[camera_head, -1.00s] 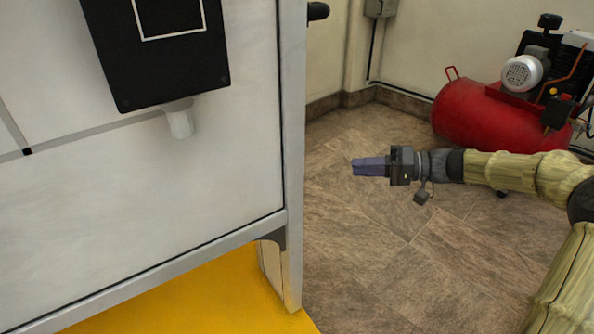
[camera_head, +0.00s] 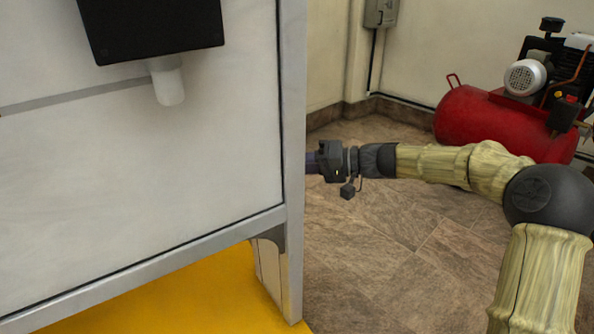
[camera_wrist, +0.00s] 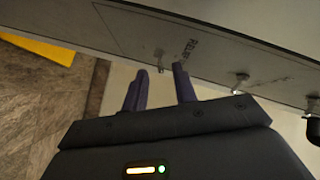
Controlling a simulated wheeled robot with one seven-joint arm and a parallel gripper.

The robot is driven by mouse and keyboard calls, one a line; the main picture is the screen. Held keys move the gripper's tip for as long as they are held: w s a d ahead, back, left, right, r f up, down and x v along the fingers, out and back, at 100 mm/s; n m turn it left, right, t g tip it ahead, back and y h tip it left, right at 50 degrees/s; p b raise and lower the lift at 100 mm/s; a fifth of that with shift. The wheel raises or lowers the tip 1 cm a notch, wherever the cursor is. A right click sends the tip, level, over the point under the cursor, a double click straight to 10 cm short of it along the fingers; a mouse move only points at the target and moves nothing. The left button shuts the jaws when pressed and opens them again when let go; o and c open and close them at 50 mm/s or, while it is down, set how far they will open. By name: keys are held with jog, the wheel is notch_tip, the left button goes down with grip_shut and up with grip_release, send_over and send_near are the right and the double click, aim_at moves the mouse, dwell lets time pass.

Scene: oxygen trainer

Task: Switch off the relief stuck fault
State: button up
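My gripper (camera_wrist: 160,78) shows in the wrist view with its two purple fingers spread apart and nothing between them. In front of it is a grey panel (camera_wrist: 125,30) with a label that begins "RELIEF" (camera_wrist: 194,50); the rest is too small to read. A small metal toggle switch (camera_wrist: 160,57) stands to the left of the label, close beyond the gap between the fingertips. A second toggle (camera_wrist: 240,82) is to the right. I cannot tell which way they are set. In the head view, my gripper (camera_head: 311,162) is at the cabinet's right edge, which hides its fingertips.
The white cabinet (camera_head: 140,190) with a metal frame fills the left of the head view. A black box (camera_head: 150,25) is on its front. A red compressor (camera_head: 490,122) stands on the tiled floor at the back right. A third fitting (camera_wrist: 312,104) is at the panel's right.

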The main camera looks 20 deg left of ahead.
jog(key=shift+s+a, duration=0.15)
jog(key=shift+a, duration=0.1)
grip_shut()
jog(key=shift+d, duration=0.1)
jog(key=shift+f+m+t+y+p, duration=0.35)
jog(key=shift+f+m+y, duration=0.2)
jog(key=shift+m+y, duration=0.75)
jog(key=shift+f+m+t+y+p, duration=0.25)
jog(key=shift+f+m+y+p, duration=0.25)
jog(key=shift+m+y, duration=0.8)
jog(key=shift+f+m+t+y+p, duration=0.3)
jog(key=shift+f+m+y, duration=0.45)
jog(key=shift+m, duration=0.85)
jog(key=shift+r+y, duration=0.1)
jog(key=shift+y, duration=0.15)
